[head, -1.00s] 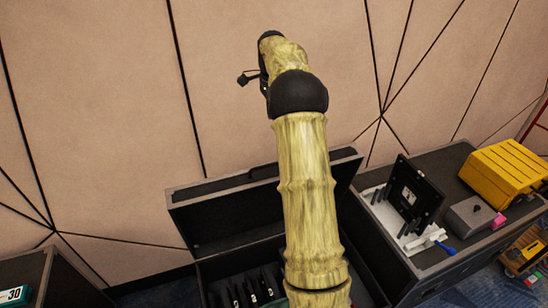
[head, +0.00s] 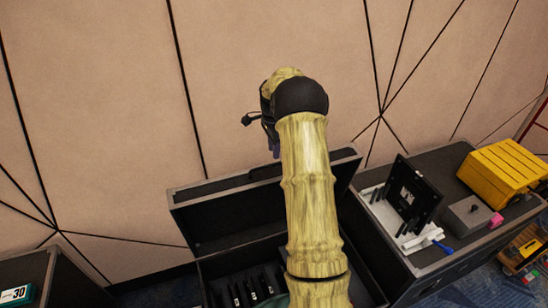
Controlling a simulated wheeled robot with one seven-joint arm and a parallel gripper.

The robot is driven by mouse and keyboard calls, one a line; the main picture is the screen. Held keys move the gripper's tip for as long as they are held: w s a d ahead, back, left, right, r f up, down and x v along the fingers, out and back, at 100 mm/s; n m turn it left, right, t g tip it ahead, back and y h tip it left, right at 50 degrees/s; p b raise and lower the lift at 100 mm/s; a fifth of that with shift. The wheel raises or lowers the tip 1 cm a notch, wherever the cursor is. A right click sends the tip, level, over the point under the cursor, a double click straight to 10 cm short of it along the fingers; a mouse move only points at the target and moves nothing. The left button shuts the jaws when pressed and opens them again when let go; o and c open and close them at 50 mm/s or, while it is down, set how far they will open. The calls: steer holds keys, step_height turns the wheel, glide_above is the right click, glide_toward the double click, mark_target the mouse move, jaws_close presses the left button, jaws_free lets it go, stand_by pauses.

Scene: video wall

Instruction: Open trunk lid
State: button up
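The trunk lid (head: 222,211) is dark with a grey rim. It stands raised and tilted back towards the wall at the rear of the open trunk (head: 215,274). Several dark items with small white labels stand in slots inside the trunk (head: 247,291). My gripper (head: 274,146) is small and partly hidden behind my wrist, just above the lid's upper edge. I cannot tell if it touches the lid or if its fingers are open.
A second dark case (head: 432,254) stands right of the trunk. On it are a black panel on a white base (head: 411,196), a yellow box (head: 502,167) and a grey box (head: 466,213). Another case (head: 62,279) stands at the left. The wall (head: 100,120) is close behind.

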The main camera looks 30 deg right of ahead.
step_height(320, 180, down, 5)
steer(key=shift+s+f+p, duration=0.1)
steer(key=shift+f+p, duration=0.05)
steer(key=shift+p, duration=0.45)
jaws_close()
